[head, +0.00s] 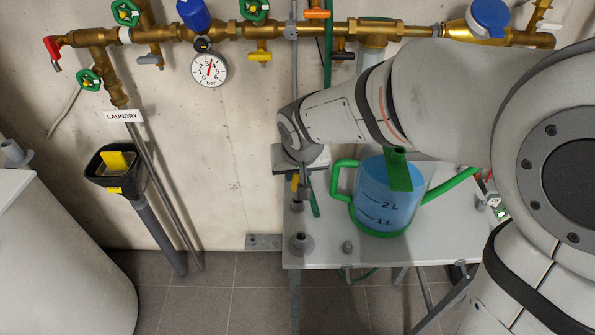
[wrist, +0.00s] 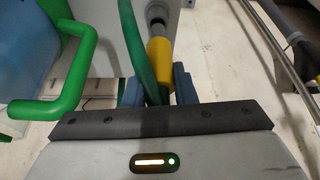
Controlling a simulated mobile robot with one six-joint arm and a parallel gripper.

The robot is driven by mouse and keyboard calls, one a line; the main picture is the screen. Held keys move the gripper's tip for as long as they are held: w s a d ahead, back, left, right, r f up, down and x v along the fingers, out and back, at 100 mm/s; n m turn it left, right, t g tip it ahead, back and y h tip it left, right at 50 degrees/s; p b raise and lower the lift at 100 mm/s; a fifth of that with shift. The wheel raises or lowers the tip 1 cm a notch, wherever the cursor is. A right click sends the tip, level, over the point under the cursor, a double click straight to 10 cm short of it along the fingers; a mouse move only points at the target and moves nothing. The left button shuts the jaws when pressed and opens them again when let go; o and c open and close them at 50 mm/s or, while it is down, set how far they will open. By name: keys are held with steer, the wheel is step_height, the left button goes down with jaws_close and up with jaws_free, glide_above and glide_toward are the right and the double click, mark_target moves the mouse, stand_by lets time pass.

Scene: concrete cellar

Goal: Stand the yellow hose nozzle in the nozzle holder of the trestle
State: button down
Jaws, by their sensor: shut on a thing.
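The yellow hose nozzle (wrist: 160,58) is between the blue fingers of my gripper (wrist: 158,88) in the wrist view. Its grey tip points away toward the top of that view. A green hose (wrist: 137,45) runs close beside it. In the head view my gripper (head: 304,188) is over the left part of the trestle (head: 340,255), with a bit of the yellow nozzle (head: 295,184) showing beside it. A grey round upright fitting (head: 303,243), which looks like the nozzle holder, stands near the trestle's front left corner. I cannot tell whether the nozzle touches it.
A blue-filled measuring jug (head: 388,205) with a green handle stands right of my gripper; the handle (wrist: 75,75) is close in the wrist view. Brass pipework (head: 225,32) with valves and a gauge (head: 209,69) runs along the wall. A black funnel (head: 112,170) is at left.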

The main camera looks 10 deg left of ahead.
steer(key=shift+f+b, duration=1.6)
steer(key=shift+f, duration=0.05)
steer(key=c, duration=1.1)
jaws_free()
steer(key=shift+r, duration=0.1)
steer(key=p+v, duration=0.1)
steer(key=v, duration=0.6)
steer(key=shift+s+d+r, duration=0.1)
steer(key=shift+r, duration=0.2)
